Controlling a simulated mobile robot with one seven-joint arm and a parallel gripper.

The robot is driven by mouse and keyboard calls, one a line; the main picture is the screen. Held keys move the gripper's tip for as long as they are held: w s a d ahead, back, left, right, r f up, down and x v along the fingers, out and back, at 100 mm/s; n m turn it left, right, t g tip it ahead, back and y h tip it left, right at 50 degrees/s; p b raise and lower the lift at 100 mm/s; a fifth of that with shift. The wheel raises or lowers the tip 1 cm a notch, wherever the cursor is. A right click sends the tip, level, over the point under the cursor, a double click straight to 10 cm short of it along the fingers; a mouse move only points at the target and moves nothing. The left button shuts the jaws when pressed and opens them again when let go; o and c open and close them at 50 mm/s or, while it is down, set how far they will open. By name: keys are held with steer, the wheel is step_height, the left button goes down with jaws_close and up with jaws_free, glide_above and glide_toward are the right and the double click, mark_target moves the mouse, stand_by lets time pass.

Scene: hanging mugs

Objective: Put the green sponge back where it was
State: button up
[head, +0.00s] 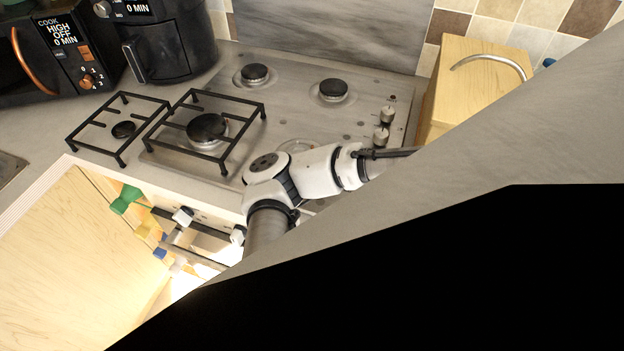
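I cannot pick out a green sponge for certain. A green object (126,199) shows inside the open space below the counter at the lower left; its shape is too small to tell whether it is a sponge or a bottle top. My gripper (388,154) is a dark part at the end of my white arm, over the right side of the hob near its knobs. A large grey surface cuts across in front of it, so its fingertips and anything in them are hidden. It is far from the green object.
The steel hob (345,130) has black pan supports (205,132) at its left. A black air fryer (168,45) and a microwave (60,55) stand behind. A wooden box (470,75) with a curved handle is at the right. Several small bottles (175,262) sit below the counter.

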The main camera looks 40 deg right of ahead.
steer(key=shift+f, duration=0.35)
stand_by(0.3)
steer(key=o, duration=1.4)
steer(key=shift+r, duration=0.1)
step_height(320, 180, up, 14)
steer(key=shift+f+b, duration=0.15)
steer(key=shift+b, duration=0.4)
